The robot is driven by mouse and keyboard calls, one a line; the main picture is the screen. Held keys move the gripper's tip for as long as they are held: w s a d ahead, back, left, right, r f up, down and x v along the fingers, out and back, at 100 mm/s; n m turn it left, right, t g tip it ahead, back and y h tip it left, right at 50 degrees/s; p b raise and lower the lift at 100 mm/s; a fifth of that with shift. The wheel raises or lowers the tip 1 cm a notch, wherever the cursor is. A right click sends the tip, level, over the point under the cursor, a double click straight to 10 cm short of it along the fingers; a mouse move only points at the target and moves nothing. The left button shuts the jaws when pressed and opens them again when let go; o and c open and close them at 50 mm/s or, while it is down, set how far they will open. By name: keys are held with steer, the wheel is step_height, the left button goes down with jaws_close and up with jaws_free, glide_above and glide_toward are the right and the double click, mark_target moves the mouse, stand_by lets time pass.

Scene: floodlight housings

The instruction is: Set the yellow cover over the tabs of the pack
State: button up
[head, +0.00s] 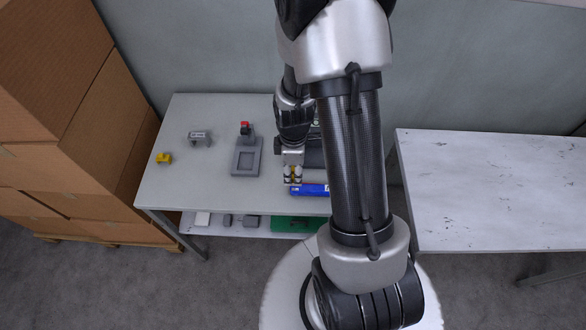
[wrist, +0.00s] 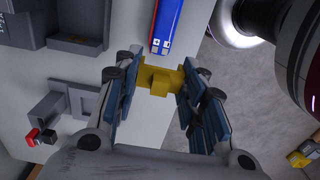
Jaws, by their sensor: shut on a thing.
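My gripper (head: 293,174) is shut on a yellow cover (wrist: 158,76), which sits between the fingertips (wrist: 155,88) in the wrist view. The blue pack (head: 312,190) lies near the table's front edge, just below and right of my gripper in the head view. In the wrist view the pack (wrist: 167,22) shows a pale end with two small metal tabs, just above the cover in the picture. I cannot tell whether the cover touches it. My arm hides part of the area right of the pack in the head view.
A grey fixture (head: 246,160) with a red-topped part (head: 245,127), a grey bracket (head: 200,136) and another yellow piece (head: 164,158) stand on the left of the table (head: 185,185). Cardboard boxes (head: 60,110) stand left. A second, bare table (head: 490,190) is right.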

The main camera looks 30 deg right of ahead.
mark_target(293, 187)
steer(key=shift+f+b, duration=2.35)
steer(key=shift+f, duration=0.75)
steer(key=shift+f+b, duration=0.8)
steer(key=shift+f, duration=0.15)
steer(key=o, duration=0.9)
steer(key=shift+c, duration=0.2)
step_height(293, 187, up, 12)
steer(key=shift+r, duration=0.1)
